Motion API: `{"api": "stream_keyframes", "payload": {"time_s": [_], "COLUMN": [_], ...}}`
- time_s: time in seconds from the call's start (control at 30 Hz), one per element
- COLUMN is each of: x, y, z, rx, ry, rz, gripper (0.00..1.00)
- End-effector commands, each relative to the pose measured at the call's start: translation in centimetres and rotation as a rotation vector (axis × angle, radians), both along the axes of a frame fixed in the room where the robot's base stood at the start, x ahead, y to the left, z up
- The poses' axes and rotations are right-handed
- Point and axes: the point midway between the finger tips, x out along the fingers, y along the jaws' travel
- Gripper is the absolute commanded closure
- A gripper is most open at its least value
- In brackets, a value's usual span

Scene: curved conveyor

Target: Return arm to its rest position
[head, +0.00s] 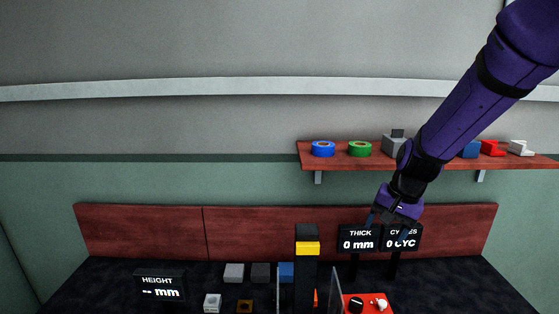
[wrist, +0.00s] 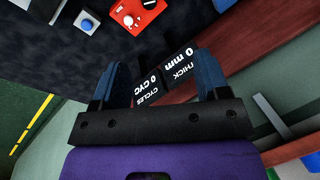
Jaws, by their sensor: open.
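My purple arm reaches in from the upper right of the head view. My gripper (head: 392,219) hangs in front of the THICK and CYCLES displays, below the shelf. In the wrist view my gripper (wrist: 160,82) has its two blue fingers wide apart with nothing between them. The THICK display (wrist: 182,72) and the CYCLES display (wrist: 148,87) show beyond the fingers. In the head view the THICK display (head: 360,239) reads 0 mm and the CYCLES display (head: 404,238) reads 0 CYC.
A black-and-yellow post (head: 307,262), a HEIGHT display (head: 160,285), several blocks and a red control box (head: 368,303) stand on the dark bench.

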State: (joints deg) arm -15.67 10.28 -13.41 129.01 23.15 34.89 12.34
Motion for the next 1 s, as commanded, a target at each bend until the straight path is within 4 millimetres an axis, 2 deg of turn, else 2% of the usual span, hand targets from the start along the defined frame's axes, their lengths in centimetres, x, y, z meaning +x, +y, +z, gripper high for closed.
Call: {"api": "stream_keyframes", "payload": {"time_s": [0.03,0.2,0.5,0.8,1.0], "x": [-0.9,-4.2,-11.0,-18.5,-22.7], "y": [-0.3,-1.1,-2.9,-4.5,-5.4], "z": [1.7,6.1,12.2,15.9,16.9], "rx": [0.006,0.0,-0.06,-0.178,-0.27], "ry": [-0.024,-0.086,-0.197,-0.301,-0.348], "rz": [0.022,0.103,0.238,0.35,0.4], "gripper": [0.31,0.31,0.31,0.31,0.31]}}
